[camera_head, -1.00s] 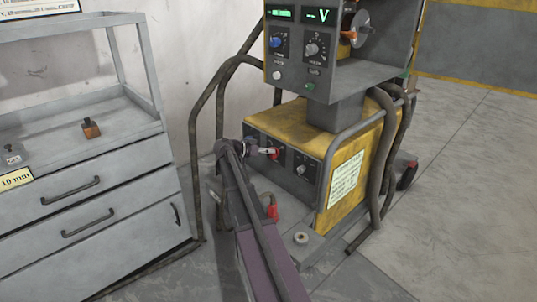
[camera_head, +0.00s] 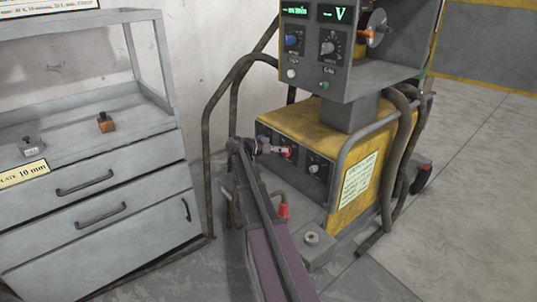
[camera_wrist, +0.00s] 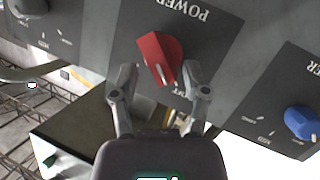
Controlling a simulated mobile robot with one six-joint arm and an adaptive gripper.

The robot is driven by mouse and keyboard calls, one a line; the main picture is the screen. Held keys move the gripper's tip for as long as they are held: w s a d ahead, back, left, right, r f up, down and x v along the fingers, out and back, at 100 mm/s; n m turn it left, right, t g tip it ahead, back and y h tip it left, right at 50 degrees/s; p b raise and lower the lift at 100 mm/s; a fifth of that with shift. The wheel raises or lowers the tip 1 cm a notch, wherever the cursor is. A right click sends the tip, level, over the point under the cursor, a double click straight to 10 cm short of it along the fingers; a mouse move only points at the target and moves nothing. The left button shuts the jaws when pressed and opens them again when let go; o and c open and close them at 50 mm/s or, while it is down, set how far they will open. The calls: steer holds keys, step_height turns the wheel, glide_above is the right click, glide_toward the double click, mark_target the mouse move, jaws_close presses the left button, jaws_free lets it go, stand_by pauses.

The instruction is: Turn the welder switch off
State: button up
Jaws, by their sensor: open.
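The welder (camera_head: 310,130) is a yellow and grey box with a dark front panel. Its red switch knob (camera_wrist: 158,57) sits under an upside-down POWER label in the wrist view, tilted from upright in the picture. The knob also shows small and red in the head view (camera_head: 287,152). My gripper (camera_wrist: 160,80) is open, with one finger on each side of the knob's near end. I cannot tell whether either finger touches it.
A blue knob (camera_wrist: 301,122) and a dark knob (camera_wrist: 28,7) flank the switch in the wrist view. A control box with lit displays (camera_head: 335,45) stands above the welder. A grey drawer cabinet (camera_head: 95,190) is at the left, and open floor (camera_head: 470,200) at the right.

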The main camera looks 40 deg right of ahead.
steer(key=shift+s+r, duration=0.1)
steer(key=w+a+r+m+t+p, duration=0.1)
steer(key=a+r+m+p, duration=0.1)
steer(key=a+r+p, duration=0.3)
steer(key=a+r+m+t+p, duration=0.1)
steer(key=a+p, duration=0.2)
steer(key=a, duration=0.5)
steer(key=s+a+n+t+y+p, duration=0.1)
steer(key=s+a+n+y+p, duration=0.3)
steer(key=a, duration=0.4)
steer(key=s+a+r+n+y+p, duration=0.1)
steer(key=s+a+n+y+p, duration=0.3)
steer(key=a, duration=0.5)
steer(key=shift+s+a+r+n+t+y+p, duration=0.2)
steer(key=shift+s+n+t+y+p, duration=0.2)
steer(key=shift+s+n+p, duration=0.95)
steer(key=shift+w+n, duration=0.3)
steer(key=shift+n, duration=0.05)
steer(key=s+a+f+n+y, duration=0.2)
steer(key=s+a+n+y, duration=0.3)
steer(key=s+a+n, duration=0.5)
step_height(320, 180, up, 21)
steer(key=w+a+m+p, duration=0.1)
steer(key=a+m+p, duration=0.1)
steer(key=p, duration=1.9)
steer(key=shift+w+a, duration=0.35)
